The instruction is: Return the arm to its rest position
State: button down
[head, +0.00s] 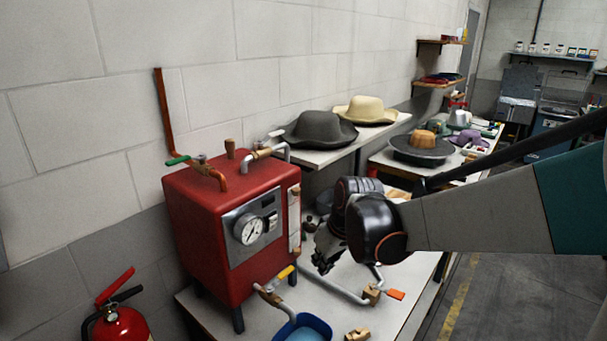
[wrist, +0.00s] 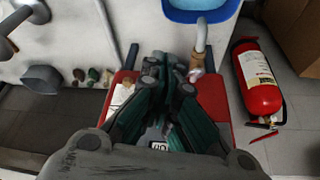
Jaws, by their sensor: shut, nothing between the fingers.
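My arm reaches in from the right in the head view. My gripper (head: 322,264) points down in front of the right side of the red boiler box (head: 235,225), above the white table (head: 375,318). In the wrist view my gripper (wrist: 168,68) has its dark green fingers drawn together, with nothing between them. The red box also shows behind the fingers in the wrist view (wrist: 215,103). I cannot tell whether the gripper touches the box or pipes; it appears apart from them.
Pipes with a yellow-handled valve (head: 283,274) and an orange-handled valve (head: 394,295) lie close below my gripper. A blue basin (head: 304,327) stands at the front. A fire extinguisher (head: 120,324) is at left. Hats (head: 320,130) sit on a shelf behind. Open floor lies right.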

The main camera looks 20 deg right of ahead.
jog(key=s+a+m+t+b, duration=0.1)
jog(key=s+m+b, duration=0.1)
jog(key=s, duration=0.7)
jog(key=s+a+m+t+h+b, duration=0.1)
jog(key=s+t+b, duration=0.1)
jog(key=s, duration=0.8)
jog(key=shift+r+m+b, duration=0.35)
jog(key=shift+m+b, duration=0.05)
jog(key=shift+b, duration=0.2)
